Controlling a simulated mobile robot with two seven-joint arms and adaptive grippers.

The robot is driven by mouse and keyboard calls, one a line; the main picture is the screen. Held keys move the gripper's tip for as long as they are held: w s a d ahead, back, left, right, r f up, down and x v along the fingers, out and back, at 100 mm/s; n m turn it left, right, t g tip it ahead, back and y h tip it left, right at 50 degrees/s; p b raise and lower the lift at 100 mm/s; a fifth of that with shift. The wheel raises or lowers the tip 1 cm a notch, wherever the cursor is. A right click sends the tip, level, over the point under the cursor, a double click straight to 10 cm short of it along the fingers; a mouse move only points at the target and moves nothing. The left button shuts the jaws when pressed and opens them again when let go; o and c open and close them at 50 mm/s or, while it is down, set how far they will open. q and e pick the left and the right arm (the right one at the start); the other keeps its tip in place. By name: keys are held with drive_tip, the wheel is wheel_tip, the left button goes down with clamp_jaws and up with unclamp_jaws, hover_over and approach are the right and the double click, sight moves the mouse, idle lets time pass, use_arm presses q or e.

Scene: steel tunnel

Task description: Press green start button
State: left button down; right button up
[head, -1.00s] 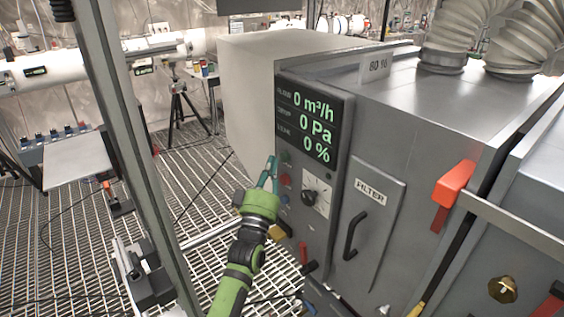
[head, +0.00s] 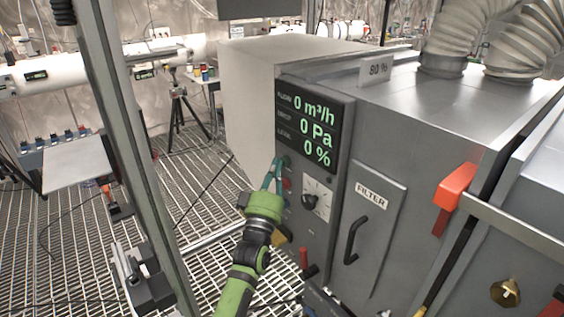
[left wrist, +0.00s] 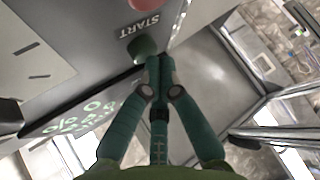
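The green start button (left wrist: 143,47) sits on the grey panel beside the START label, which appears upside down in the left wrist view. My left gripper (left wrist: 160,65) has its teal fingertips together with nothing between them. The tips are very close to the button's edge in that view; I cannot tell whether they touch it. In the head view my left gripper (head: 277,162) points at the upper left of the machine's front panel (head: 312,225), below the display. The button is hard to make out there, near the fingers. My right gripper is not in view.
A dark display (head: 313,128) reads zeros. A red button (head: 287,183) and a dial (head: 314,198) lie right of and below the fingers. A filter door (head: 368,235) with a black handle is farther right. A metal post (head: 120,150) stands left of my arm.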

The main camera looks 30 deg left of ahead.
use_arm(q)
drive_tip(key=shift+w, duration=0.1)
idle(0.6)
drive_tip(key=shift+w+d+r, duration=0.1)
drive_tip(key=shift+w+d, duration=0.05)
drive_tip(key=shift+w, duration=0.15)
drive_tip(key=shift+s, duration=0.25)
idle(0.4)
drive_tip(key=s+a+p, duration=0.2)
drive_tip(key=s, duration=0.3)
drive_tip(key=shift+s+a+p, duration=0.25)
drive_tip(key=shift+s+p, duration=0.05)
idle(0.7)
